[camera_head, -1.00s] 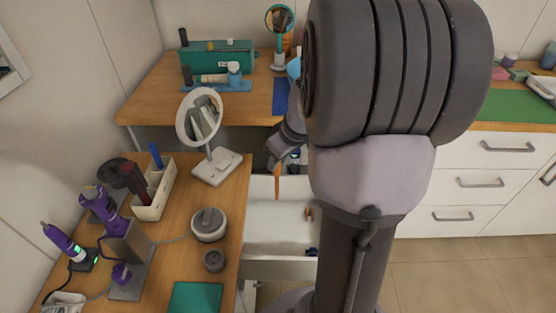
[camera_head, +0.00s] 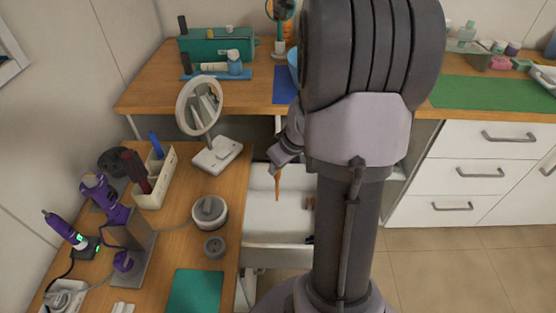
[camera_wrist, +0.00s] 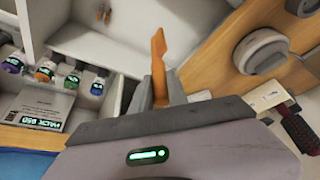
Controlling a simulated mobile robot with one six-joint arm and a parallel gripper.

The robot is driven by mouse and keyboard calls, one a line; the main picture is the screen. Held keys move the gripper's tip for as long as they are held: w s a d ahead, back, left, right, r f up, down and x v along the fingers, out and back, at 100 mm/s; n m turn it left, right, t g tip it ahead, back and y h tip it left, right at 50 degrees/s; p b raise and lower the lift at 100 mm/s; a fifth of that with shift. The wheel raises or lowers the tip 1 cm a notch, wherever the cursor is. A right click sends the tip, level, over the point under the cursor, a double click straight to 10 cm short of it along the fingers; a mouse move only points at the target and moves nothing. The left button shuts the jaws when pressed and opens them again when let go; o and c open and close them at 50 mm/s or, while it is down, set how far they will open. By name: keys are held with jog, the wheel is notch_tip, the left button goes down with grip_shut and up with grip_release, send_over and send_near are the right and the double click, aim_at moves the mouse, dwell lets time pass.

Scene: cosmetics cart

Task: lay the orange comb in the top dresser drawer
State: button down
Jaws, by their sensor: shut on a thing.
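My gripper (camera_wrist: 160,97) is shut on the orange comb (camera_wrist: 158,62), which sticks out beyond the fingertips in the wrist view. In the head view the comb (camera_head: 277,184) hangs down from my gripper (camera_head: 281,165), over the open white dresser drawer (camera_head: 270,240). The comb appears to be held above the drawer floor; its exact height is unclear. My arm hides the drawer's right part in the head view.
The wooden dresser top (camera_head: 215,180) borders the drawer on the left, with a round mirror (camera_head: 200,106), a grey-lidded jar (camera_head: 209,212) and an organizer (camera_head: 156,180). In the wrist view, several small bottles (camera_wrist: 45,71) and a grey box (camera_wrist: 38,107) are at the left.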

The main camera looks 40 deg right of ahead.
aim_at(278, 192)
jog(key=shift+f, duration=8.6)
jog(key=c, duration=1.2)
grip_release()
